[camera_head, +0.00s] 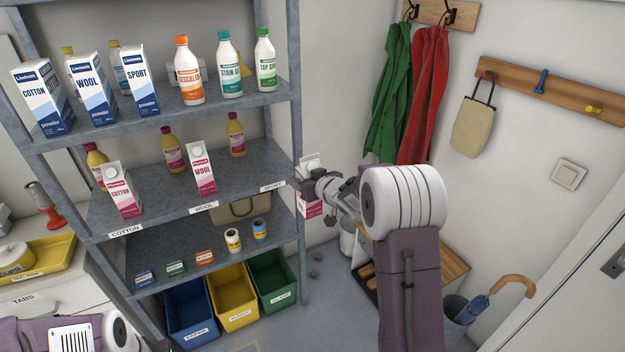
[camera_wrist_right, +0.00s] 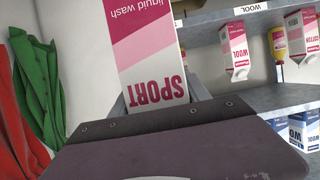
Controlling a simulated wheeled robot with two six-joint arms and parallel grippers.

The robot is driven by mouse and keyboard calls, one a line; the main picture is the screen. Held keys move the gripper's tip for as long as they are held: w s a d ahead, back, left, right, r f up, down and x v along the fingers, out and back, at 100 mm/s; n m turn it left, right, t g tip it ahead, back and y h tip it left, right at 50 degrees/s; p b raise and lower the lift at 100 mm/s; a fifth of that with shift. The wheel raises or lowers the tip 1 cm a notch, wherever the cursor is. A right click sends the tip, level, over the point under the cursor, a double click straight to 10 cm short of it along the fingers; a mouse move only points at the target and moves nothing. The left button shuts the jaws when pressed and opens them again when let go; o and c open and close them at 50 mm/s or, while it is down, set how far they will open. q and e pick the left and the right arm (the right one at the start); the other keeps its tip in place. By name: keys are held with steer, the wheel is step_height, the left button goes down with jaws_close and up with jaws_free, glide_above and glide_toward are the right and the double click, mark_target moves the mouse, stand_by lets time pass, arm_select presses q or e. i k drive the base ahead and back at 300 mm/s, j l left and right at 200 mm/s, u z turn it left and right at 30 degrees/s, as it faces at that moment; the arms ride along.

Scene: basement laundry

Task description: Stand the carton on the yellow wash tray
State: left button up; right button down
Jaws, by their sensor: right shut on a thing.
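My right gripper (camera_head: 306,184) is shut on a pink and white carton (camera_head: 312,208), just right of the shelf's front post. It holds the carton clear of the shelf, roughly upright, and hides part of it. In the right wrist view the carton (camera_wrist_right: 145,50) reads "SPORT" and "liquid wash", upside down, between the fingers (camera_wrist_right: 158,100). A yellow tray (camera_head: 58,262) lies on the white counter at the left edge, with a white pot (camera_head: 15,258) on it. My left arm shows at the bottom left, but its gripper is out of view.
Similar COTTON (camera_head: 124,196) and WOOL (camera_head: 203,172) cartons stand on the middle shelf (camera_head: 160,213); its SPORT-labelled end is bare in front. Bottles and powder boxes fill the top shelf. Blue, yellow and green bins (camera_head: 272,280) stand below. A bench and umbrella stand are at right.

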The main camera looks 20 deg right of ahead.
mark_target(60, 256)
steer(key=j+u, duration=0.5)
steer(key=i+j+u, duration=0.4)
steer(key=j, duration=0.15)
steer(key=i+j+u, duration=0.25)
steer(key=j+u, duration=0.15)
steer(key=i+j+z, duration=0.35)
steer(key=j, duration=0.25)
steer(key=i+j+z, duration=0.35)
steer(key=j, duration=0.3)
steer(key=i+j+z, duration=0.2)
steer(key=j, duration=0.2)
steer(key=j+z, duration=0.2)
steer(key=j, duration=0.15)
steer(key=i+j+z, duration=0.15)
steer(key=j, duration=0.3)
